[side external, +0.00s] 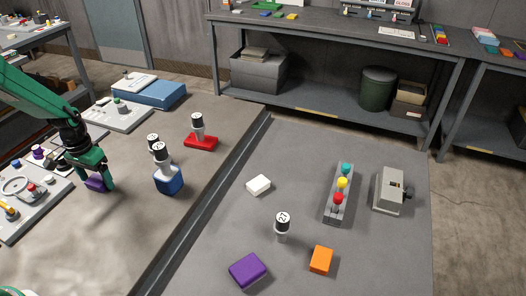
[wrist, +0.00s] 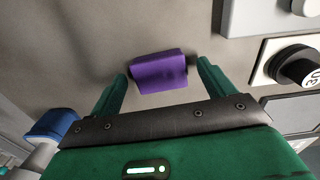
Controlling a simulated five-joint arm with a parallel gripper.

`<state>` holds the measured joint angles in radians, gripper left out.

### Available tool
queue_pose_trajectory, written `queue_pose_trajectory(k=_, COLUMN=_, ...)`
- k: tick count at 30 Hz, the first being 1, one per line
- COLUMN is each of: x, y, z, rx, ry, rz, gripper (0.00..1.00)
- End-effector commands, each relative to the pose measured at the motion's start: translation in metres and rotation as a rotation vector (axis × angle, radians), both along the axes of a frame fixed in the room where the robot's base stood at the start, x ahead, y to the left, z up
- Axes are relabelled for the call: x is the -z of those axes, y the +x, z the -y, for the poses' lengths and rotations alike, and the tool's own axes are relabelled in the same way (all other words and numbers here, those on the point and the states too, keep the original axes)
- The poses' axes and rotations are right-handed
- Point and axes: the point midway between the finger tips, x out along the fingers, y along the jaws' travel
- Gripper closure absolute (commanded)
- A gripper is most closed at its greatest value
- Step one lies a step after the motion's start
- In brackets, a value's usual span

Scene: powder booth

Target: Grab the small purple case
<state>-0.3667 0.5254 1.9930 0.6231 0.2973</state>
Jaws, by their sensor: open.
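The small purple case (side external: 95,184) lies on the brown-grey table at the left, partly hidden by my gripper in the side external view. My gripper (side external: 97,173) is open and stands over the case. In the wrist view the purple case (wrist: 158,72) lies between the tips of the two green fingers (wrist: 161,68). A narrow gap shows at its right side and a smaller one at its left. Whether the tips reach down beside it is unclear. A larger purple block (side external: 248,270) lies on the other surface, near the front.
A blue block with a white cylinder (side external: 168,180) and a red one (side external: 200,142) stand right of my gripper. A grey panel with knobs (side external: 30,196) lies left of it. A dark raised strip (side external: 205,215) divides the surfaces. Bare table lies in front of my gripper.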

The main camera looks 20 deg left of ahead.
Motion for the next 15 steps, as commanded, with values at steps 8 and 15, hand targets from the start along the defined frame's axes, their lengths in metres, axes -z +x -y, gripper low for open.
queue_pose_trajectory(k=8, x=-0.0004, y=0.0001, z=0.0000, rx=0.000, ry=0.000, rz=0.000, gripper=0.18)
queue_pose_trajectory(k=15, x=-0.0005, y=0.0001, z=0.0000, rx=0.000, ry=0.000, rz=0.000, gripper=0.61)
